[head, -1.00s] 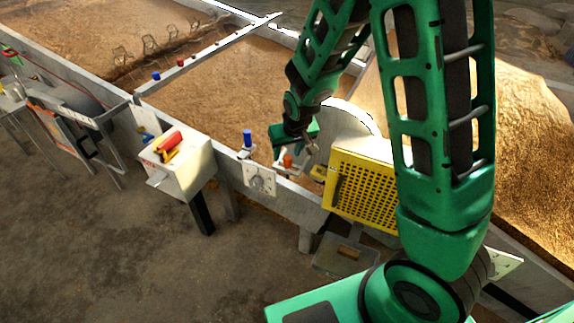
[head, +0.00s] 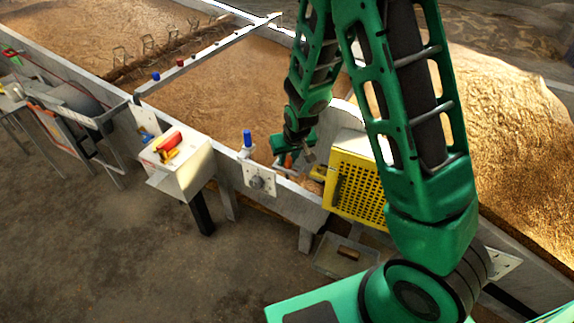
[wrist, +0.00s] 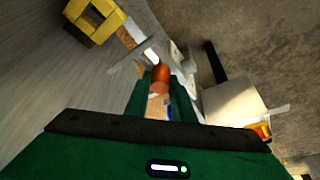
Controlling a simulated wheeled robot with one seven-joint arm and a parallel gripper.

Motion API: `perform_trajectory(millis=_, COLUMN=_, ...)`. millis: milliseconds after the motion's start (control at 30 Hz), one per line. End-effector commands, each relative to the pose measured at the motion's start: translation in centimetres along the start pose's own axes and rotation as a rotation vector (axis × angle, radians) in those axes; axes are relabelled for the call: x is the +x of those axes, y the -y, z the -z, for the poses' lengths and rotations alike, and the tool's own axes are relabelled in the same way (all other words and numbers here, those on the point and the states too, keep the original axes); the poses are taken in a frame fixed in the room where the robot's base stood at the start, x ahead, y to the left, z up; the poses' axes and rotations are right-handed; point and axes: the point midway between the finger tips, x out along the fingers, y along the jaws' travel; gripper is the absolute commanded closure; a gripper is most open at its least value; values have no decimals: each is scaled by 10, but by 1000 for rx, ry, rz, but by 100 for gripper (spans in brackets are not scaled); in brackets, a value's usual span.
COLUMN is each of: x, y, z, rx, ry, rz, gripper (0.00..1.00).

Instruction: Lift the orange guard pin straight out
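The orange guard pin (head: 288,160) shows in the head view as a small upright orange piece beside the yellow perforated guard (head: 357,188). In the wrist view the pin's rounded orange head (wrist: 161,75) sits at the far end of my gripper (wrist: 160,95), with a green finger on either side. I cannot tell whether the fingers touch it. In the head view my gripper (head: 300,150) is low at the pin, partly covering it. The pin's lower end is hidden.
A blue knob (head: 247,139) stands on the bin edge left of the pin. A white box (head: 185,172) with red and yellow handles is further left. A tray (head: 337,262) lies below the guard. Grain bins (head: 235,85) lie behind.

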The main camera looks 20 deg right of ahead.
Motion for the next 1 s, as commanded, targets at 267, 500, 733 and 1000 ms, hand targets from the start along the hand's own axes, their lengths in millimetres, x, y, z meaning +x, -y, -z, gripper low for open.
perform_trajectory(millis=267, x=0, y=0, z=0, rx=0, ry=0, rz=0, gripper=100)
perform_trajectory(millis=500, x=-15, y=0, z=7, rx=0, ry=-4, rz=1, gripper=100)
perform_trajectory(millis=733, x=-51, y=0, z=22, rx=0, ry=-6, rz=2, gripper=100)
perform_trajectory(millis=1000, x=-85, y=0, z=36, rx=0, ry=-2, rz=1, gripper=100)
